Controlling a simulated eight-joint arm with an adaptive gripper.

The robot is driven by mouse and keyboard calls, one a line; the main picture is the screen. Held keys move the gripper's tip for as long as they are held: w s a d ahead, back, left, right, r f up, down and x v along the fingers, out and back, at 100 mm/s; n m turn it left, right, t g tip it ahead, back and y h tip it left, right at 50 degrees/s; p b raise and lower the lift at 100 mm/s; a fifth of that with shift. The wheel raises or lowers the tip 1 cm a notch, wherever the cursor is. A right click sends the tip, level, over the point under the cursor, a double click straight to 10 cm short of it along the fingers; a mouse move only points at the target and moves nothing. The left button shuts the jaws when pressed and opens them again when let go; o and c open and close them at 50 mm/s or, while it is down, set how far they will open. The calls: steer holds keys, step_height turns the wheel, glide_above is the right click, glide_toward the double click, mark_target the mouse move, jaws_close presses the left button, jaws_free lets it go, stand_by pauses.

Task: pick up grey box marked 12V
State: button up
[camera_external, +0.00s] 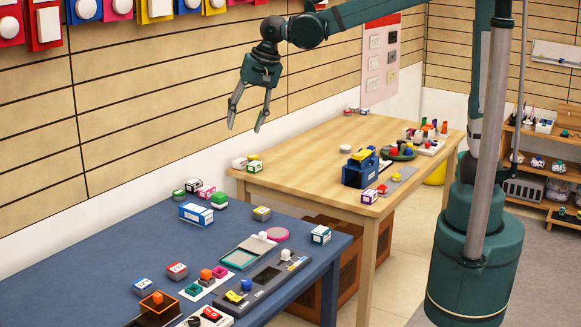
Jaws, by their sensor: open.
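My gripper (246,127) is open and empty, with its fingers pointing down. It hangs in the air in front of the slatted wall, appearing above the far end of the blue table (60,262) and left of the wooden table. Several small boxes stand on the blue table.
A larger blue-and-white box (195,214) and a teal-and-white box (320,235) stand on the blue table. A dark grey panel (262,283) lies near its right edge. The wooden table (300,150) carries a blue device (360,169). The blue table's left part is clear.

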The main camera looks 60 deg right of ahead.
steer(key=w+a+f+m+g, duration=0.1)
steer(key=w+a+f, duration=0.1)
steer(key=a, duration=0.4)
steer(key=w+a+f+m, duration=0.1)
steer(key=w+a+f, duration=0.15)
steer(key=a, duration=0.35)
steer(key=m+g+h, duration=0.1)
steer(key=m+g, duration=0.1)
steer(key=m, duration=0.5)
glide_above(138, 284)
steer(key=f, duration=2.3)
steer(key=shift+w+d, duration=0.2)
steer(key=shift+w, duration=0.05)
steer(key=shift+s+a+f, duration=0.15)
steer(key=shift+a, duration=0.05)
steer(key=shift+f, duration=0.1)
steer(key=shift+f, duration=1.2)
steer(key=shift+f, duration=0.1)
